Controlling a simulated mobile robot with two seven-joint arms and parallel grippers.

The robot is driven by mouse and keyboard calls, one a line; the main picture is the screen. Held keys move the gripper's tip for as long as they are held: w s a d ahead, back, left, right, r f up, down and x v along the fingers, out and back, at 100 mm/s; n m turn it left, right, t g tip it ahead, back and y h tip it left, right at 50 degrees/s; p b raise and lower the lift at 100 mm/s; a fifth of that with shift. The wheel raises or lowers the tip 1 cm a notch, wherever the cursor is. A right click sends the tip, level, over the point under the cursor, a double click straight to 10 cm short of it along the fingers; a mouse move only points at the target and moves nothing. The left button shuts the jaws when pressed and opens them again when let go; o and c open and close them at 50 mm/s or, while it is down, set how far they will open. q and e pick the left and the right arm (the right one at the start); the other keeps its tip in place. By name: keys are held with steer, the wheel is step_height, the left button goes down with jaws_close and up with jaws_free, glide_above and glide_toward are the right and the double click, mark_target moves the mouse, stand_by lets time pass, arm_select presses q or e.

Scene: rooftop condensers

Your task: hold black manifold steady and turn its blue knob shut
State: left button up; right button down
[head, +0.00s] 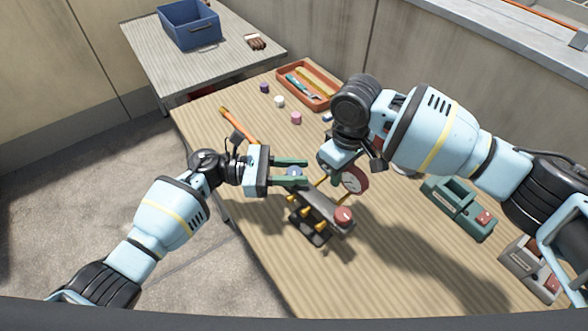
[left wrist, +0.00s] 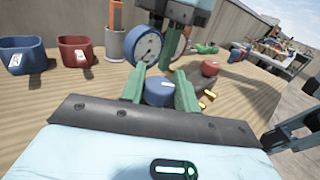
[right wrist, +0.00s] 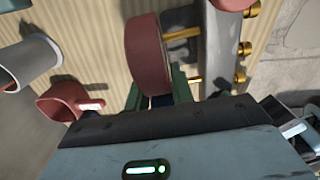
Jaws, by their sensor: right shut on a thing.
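The black manifold (head: 322,207) stands on the wooden table with brass fittings along its side, a red knob (head: 343,215) at its near end and a red-rimmed gauge (head: 356,180) beside it. A blue-rimmed gauge (left wrist: 146,45) shows in the left wrist view. My left gripper (head: 290,172) is open, with its green fingers on either side of the blue knob (left wrist: 158,91); thin gaps seem to show.
A teal device (head: 455,207) and a grey one (head: 528,266) lie on the table's right. An orange tray (head: 333,103) of tools, an orange-handled tool (head: 238,124) and several small caps lie farther back. A blue bin (head: 190,35) stands on another table. The near table area is clear.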

arm_select(q)
steer(key=c, duration=0.3)
steer(key=shift+g, duration=0.3)
steer(key=shift+f+m+g+y, duration=0.1)
steer(key=shift+m+g+y, duration=0.4)
steer(key=shift+m+g, duration=1.6)
steer(key=shift+g+y, duration=0.3)
steer(key=shift+g, duration=0.8)
steer(key=o, duration=1)
steer(key=shift+c, duration=0.2)
steer(key=shift+r, duration=0.2)
